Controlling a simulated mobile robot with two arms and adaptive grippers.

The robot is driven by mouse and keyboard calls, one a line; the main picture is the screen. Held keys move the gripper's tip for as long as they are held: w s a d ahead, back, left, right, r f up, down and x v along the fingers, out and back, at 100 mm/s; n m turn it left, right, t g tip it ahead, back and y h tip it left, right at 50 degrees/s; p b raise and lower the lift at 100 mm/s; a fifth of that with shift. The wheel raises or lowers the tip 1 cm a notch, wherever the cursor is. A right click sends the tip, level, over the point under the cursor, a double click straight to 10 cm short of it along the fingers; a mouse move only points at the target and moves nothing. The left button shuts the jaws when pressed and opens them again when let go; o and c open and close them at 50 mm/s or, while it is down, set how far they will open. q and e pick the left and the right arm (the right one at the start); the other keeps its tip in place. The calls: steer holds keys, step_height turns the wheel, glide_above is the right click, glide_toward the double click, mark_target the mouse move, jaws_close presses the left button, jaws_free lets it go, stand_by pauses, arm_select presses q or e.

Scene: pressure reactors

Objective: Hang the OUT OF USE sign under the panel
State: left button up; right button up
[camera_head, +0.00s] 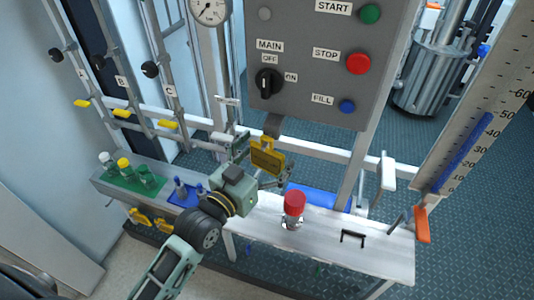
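The yellow sign (267,158) is just below the grey control panel (310,85), near a dark grey tab (273,125) at the panel's lower edge. Its top appears to meet the tab, but I cannot tell whether it hangs there. The lettering is too small to read. My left gripper (262,164) is at the sign, with its fingers spread to either side. It looks open; contact with the sign is unclear. My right gripper is not in view.
A white bench (340,245) below carries a red-capped fitting (293,208) and a black handle (353,238). Bottles in a green rack (135,180) stand left. A rail (320,152) runs behind the sign. More yellow tags (140,216) hang at the bench front.

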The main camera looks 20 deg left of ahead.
arm_select(q)
steer(key=shift+s, duration=0.1)
stand_by(0.3)
steer(key=v, duration=1.2)
steer(key=s+a+f+n+g+y, duration=0.1)
steer(key=s+a+f+g, duration=0.15)
steer(key=f, duration=1.05)
steer(key=s+a+f+g+y, duration=0.1)
steer(key=s+f+g+y, duration=0.15)
steer(key=f, duration=1.05)
steer(key=s+a+f+n+g+y, duration=0.1)
steer(key=a+f+g, duration=0.15)
steer(key=f, duration=1.05)
steer(key=s+f+g, duration=0.3)
steer(key=s+f, duration=0.4)
steer(key=s, duration=0.2)
steer(key=s+f+g, duration=0.2)
steer(key=s+f, duration=0.6)
steer(key=s, duration=0.1)
steer(key=s+d+f+m+g, duration=0.1)
steer(key=s+f+g, duration=0.2)
steer(key=s+f, duration=0.4)
steer(key=shift+s+f+g+y+b, duration=0.15)
steer(key=shift+s+g+y+b, duration=0.05)
steer(key=shift+s, duration=0.45)
steer(key=shift+s+f+g+y+b, duration=0.1)
steer(key=shift+s+g+y+b, duration=0.1)
steer(key=shift+s, duration=0.45)
